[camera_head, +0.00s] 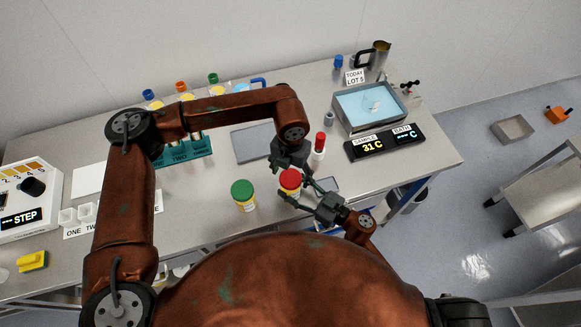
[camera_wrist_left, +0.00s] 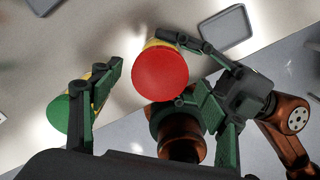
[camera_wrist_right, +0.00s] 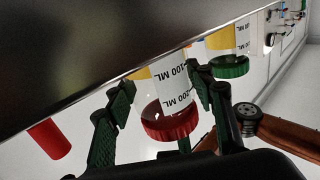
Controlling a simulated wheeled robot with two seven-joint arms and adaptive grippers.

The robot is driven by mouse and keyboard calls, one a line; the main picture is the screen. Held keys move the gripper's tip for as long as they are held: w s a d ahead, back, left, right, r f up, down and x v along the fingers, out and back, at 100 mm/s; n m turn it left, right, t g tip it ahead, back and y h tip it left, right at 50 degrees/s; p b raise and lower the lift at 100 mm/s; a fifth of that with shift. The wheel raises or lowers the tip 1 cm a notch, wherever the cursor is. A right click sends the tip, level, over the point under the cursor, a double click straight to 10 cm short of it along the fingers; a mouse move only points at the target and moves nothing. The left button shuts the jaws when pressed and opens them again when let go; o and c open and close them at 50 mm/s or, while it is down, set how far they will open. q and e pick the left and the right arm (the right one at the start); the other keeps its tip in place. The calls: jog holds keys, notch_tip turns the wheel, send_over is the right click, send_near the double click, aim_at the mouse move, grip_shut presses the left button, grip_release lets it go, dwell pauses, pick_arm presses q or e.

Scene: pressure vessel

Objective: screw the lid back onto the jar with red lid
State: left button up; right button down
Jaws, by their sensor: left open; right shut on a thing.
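The jar with the red lid (camera_head: 290,178) stands on the table near its front edge. Its red lid (camera_wrist_left: 160,75) shows from above in the left wrist view, and sits on the jar mouth in the right wrist view (camera_wrist_right: 170,122). My right gripper (camera_head: 294,190) is shut around the jar body from the front right, one finger on each side. My left gripper (camera_head: 288,164) is above the lid, pointing down, its fingers open and apart from it. The jar's lower part is partly hidden by the fingers in the head view.
A green-lidded jar (camera_head: 243,193) stands just left of the red-lidded one. A red-capped tube (camera_head: 319,145) stands behind right. A water bath (camera_head: 370,105), a display (camera_head: 385,142), a teal rack (camera_head: 190,150) and a grey tray (camera_head: 253,143) are farther back.

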pick_arm(q)
jog(key=shift+f, duration=0.45)
jog(key=shift+c, duration=0.7)
jog(key=c, duration=1.1)
jog(key=m, duration=0.3)
jog(key=shift+m, duration=0.4)
jog(key=m, duration=0.7)
jog(key=shift+m, duration=0.4)
jog(key=m, duration=0.3)
jog(key=shift+m, duration=0.4)
jog(key=o, duration=1.4)
